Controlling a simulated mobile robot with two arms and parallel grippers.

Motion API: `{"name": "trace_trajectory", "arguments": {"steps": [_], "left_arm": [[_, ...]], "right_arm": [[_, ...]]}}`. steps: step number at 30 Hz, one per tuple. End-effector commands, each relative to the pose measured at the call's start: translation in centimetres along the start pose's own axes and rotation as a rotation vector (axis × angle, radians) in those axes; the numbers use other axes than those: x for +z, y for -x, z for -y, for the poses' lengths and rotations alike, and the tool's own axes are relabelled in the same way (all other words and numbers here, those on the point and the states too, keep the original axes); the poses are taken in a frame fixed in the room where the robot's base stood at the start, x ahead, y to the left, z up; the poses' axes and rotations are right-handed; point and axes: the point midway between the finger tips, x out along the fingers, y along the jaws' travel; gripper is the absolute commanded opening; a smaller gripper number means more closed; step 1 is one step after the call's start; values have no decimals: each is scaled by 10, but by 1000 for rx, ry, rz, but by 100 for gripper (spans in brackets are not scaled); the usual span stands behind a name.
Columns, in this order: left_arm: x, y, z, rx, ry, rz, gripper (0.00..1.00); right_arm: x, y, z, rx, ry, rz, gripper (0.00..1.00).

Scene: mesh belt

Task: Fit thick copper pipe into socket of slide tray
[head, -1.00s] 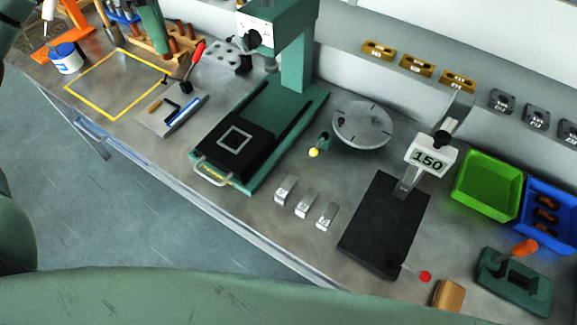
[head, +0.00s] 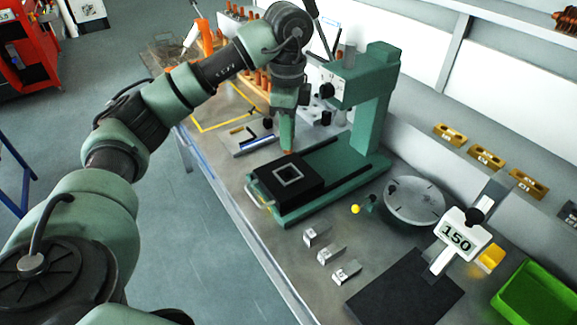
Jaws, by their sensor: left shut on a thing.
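My left gripper (head: 287,138) points down just behind the slide tray (head: 262,182) of the green press. It is shut, with a small copper-orange end showing at its tip, which I take to be the thick copper pipe (head: 287,152); the rest of it is hidden by the fingers. The tray is a black block with a pale square outline (head: 289,174) on top, where the socket seems to be. The copper end appears above the tray's far edge in the picture; I cannot tell its height. My right gripper is out of view.
The green press column (head: 372,105) stands right of the gripper. A rack with copper pieces (head: 258,78) is behind.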

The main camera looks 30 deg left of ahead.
Motion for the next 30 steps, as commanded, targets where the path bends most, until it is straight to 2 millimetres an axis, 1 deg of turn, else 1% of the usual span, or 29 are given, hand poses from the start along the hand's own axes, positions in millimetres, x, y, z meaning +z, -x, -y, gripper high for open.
{"name": "trace_trajectory", "arguments": {"steps": [1,3,6,11,15,18,30], "left_arm": [[1,-11,0,3,1,1,0],[1,-24,0,2,1,1,0],[0,-36,0,0,1,0,0],[0,-50,0,0,1,0,0],[0,-72,0,2,1,0,0],[0,-82,0,-1,1,0,0],[0,-89,1,-2,1,-2,0]], "right_arm": [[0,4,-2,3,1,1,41],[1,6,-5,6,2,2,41],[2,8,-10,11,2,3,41],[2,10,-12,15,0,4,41],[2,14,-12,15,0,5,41],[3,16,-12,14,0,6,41],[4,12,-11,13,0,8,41]]}}
